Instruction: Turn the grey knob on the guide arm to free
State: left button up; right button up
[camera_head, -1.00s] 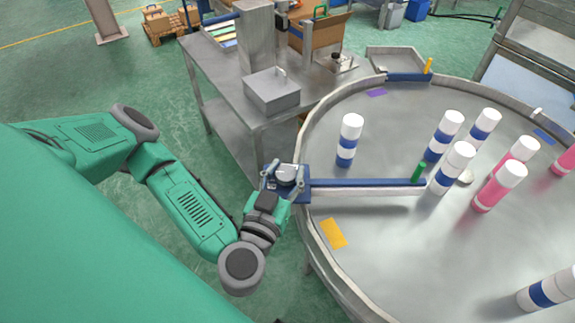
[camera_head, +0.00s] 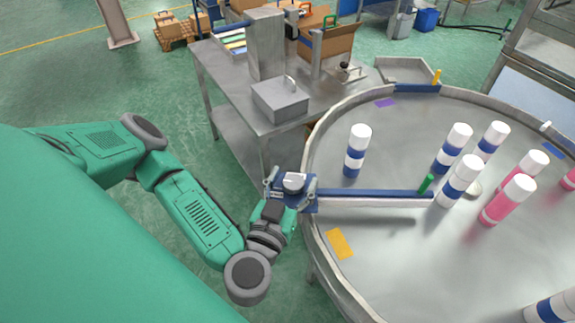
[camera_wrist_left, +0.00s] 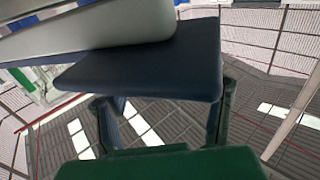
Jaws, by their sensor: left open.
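The grey knob (camera_head: 293,183) sits on a blue block (camera_head: 308,205) at the left end of the guide arm (camera_head: 375,193). The guide arm is a blue bar reaching right over the round table, with a green piece (camera_head: 426,184) near its far end. My left gripper (camera_head: 291,179) is open, its fingers on either side of the knob; I cannot tell whether they touch it. In the left wrist view, a dark blue plate (camera_wrist_left: 150,72) lies across the gap between the fingers (camera_wrist_left: 162,115), under a pale grey rounded body. My right gripper is not in view.
The round metal table (camera_head: 390,260) carries several white cans with blue or pink bands. One blue-banded can (camera_head: 357,150) stands behind the guide arm. A yellow label (camera_head: 340,243) lies near the table's left rim. A steel bench (camera_head: 225,82) with a grey box (camera_head: 280,100) stands behind.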

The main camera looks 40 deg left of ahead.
pick_arm(q)
jog(key=v, duration=1.2)
jog(key=shift+s, duration=0.1)
